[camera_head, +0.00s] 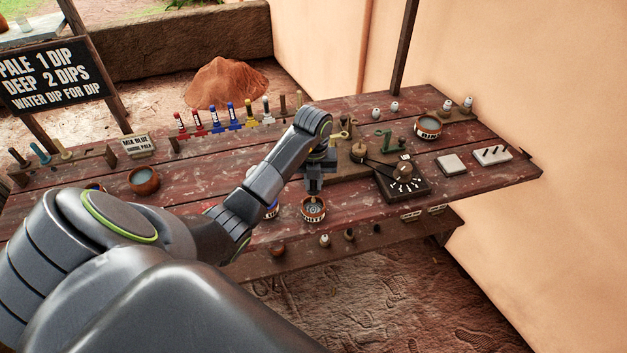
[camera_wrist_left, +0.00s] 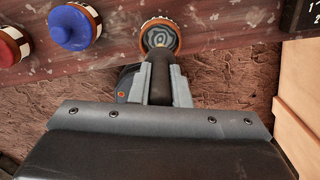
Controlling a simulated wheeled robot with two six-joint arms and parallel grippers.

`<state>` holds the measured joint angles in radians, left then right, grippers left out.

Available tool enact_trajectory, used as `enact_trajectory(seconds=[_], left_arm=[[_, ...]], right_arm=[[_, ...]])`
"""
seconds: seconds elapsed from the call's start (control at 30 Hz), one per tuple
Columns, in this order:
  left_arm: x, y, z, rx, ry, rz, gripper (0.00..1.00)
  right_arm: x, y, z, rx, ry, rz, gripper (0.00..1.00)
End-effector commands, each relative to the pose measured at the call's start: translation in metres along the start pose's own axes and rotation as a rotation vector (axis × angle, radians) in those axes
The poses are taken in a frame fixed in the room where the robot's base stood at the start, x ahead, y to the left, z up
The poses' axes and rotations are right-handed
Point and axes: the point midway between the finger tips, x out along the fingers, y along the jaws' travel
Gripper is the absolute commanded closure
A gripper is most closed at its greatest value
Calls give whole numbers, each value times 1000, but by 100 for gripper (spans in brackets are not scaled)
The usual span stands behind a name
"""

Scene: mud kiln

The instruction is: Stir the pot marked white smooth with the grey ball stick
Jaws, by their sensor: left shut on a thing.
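My left gripper (camera_head: 313,188) points down over a small terracotta pot (camera_head: 313,213) near the front edge of the table. The pot has a white band with dark lettering too small to read, and greyish contents with swirl lines. In the left wrist view the gripper (camera_wrist_left: 161,85) is shut on a dark stick (camera_wrist_left: 176,85), whose lower end reaches the pot (camera_wrist_left: 160,25). The tip appears to be inside the pot's mouth; its ball and depth cannot be made out. My right gripper is not in view.
A pot with blue contents (camera_wrist_left: 72,27) and a red-and-white one (camera_wrist_left: 10,46) stand left of the stirred pot. A bowl (camera_head: 143,180) and upright coloured sticks (camera_head: 232,117) are farther left and back.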

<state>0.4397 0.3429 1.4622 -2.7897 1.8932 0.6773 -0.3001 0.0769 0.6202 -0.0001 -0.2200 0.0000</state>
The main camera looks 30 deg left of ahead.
Motion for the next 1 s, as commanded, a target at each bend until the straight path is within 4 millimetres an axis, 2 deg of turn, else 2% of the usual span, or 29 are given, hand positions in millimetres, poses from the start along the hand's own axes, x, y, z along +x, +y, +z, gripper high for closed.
enact_trajectory(seconds=[1.0], left_arm=[[40, 0, -1, 0, 1, 0, 100]], right_arm=[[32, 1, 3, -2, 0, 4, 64]])
